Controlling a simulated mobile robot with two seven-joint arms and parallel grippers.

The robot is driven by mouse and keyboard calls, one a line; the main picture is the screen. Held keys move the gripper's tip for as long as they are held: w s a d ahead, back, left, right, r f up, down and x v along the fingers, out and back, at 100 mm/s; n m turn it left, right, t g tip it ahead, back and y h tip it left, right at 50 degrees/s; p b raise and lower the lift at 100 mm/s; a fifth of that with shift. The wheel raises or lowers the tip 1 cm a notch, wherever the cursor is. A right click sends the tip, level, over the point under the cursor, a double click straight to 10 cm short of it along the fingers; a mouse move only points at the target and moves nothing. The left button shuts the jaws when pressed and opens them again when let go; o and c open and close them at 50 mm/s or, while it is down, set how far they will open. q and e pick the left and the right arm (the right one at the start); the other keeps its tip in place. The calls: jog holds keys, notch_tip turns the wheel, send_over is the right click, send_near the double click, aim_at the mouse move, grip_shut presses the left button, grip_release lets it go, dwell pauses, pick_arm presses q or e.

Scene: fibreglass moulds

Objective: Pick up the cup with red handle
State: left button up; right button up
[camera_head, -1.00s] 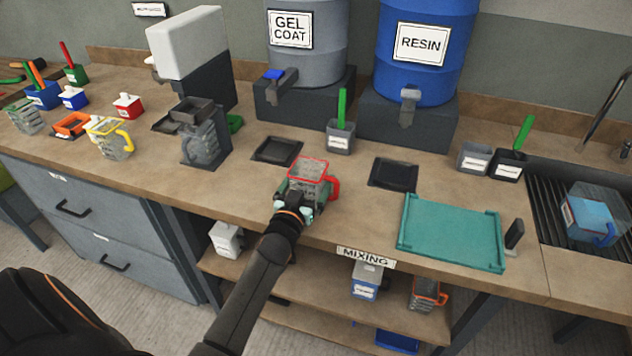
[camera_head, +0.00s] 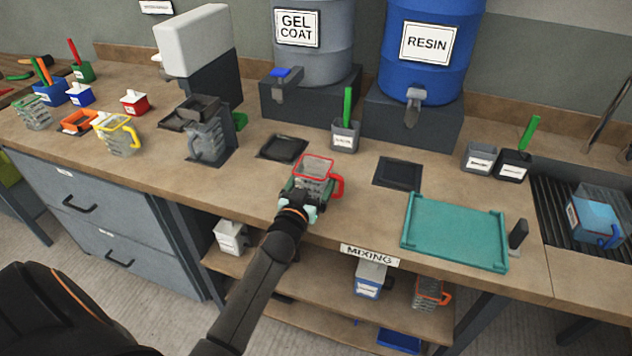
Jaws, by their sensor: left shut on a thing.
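The cup with red handle (camera_head: 316,169) is a clear square cup with a red rim, its red handle on the right side. It is at the front edge of the bench, above the MIXING label. My left gripper (camera_head: 301,196) is shut on the near side of this cup. The gripper hides the cup's lower part, so I cannot tell whether its base touches the bench. My right gripper is not in view.
A teal tray (camera_head: 455,232) lies to the right, with black pads (camera_head: 398,173) and (camera_head: 283,148) behind the cup. A grey cup with a green stick (camera_head: 345,135) stands behind. A yellow-handled cup (camera_head: 117,134) is at left. Drums stand at the back.

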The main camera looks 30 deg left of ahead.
aim_at(318, 159)
pick_arm(q)
jog(key=shift+r, duration=0.45)
notch_tip(318, 159, up, 3)
jog(key=shift+f, duration=0.2)
jog(key=s+d+r+p, duration=0.1)
jog(key=s+d+r, duration=0.3)
jog(key=s+r, duration=0.7)
jog(key=s+d+f+m+h, duration=0.1)
jog(key=s+d+f+h, duration=0.1)
jog(key=d, duration=0.3)
jog(key=s+d+f+m+h, duration=0.1)
jog(key=d+f+h, duration=0.1)
jog(key=d, duration=0.3)
jog(key=shift+s+d+m+t, duration=0.3)
jog(key=shift+s+d+m, duration=0.05)
jog(key=shift+s+m, duration=0.05)
